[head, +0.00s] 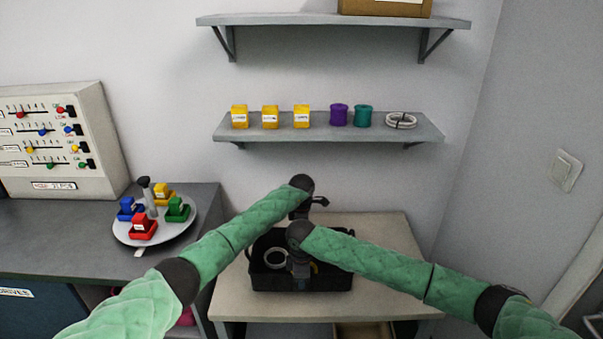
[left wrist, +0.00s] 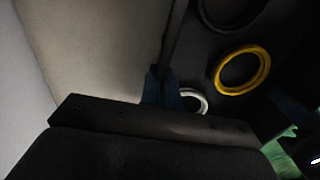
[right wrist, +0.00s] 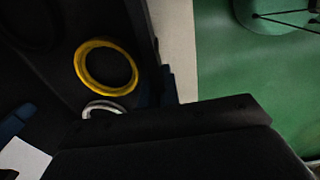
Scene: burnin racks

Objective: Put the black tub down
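The black tub (head: 262,285) is over the small beige table, level, with rings inside it. I cannot tell whether its base touches the tabletop. My left gripper (head: 300,212) is at the tub's far side, partly hidden by the right arm. In the left wrist view its blue fingertips (left wrist: 162,88) sit close on both sides of the tub wall. My right gripper (head: 299,275) points down at the near side. In the right wrist view its blue fingertips (right wrist: 168,86) pinch the tub wall. A yellow ring (right wrist: 80,68) and a white ring (head: 268,259) lie inside.
The beige table (head: 385,245) has bare room right of the tub. A dark counter (head: 60,232) with a round tray (head: 122,232) of coloured blocks stands left. A shelf (head: 425,128) with yellow boxes and spools hangs above, behind the arms.

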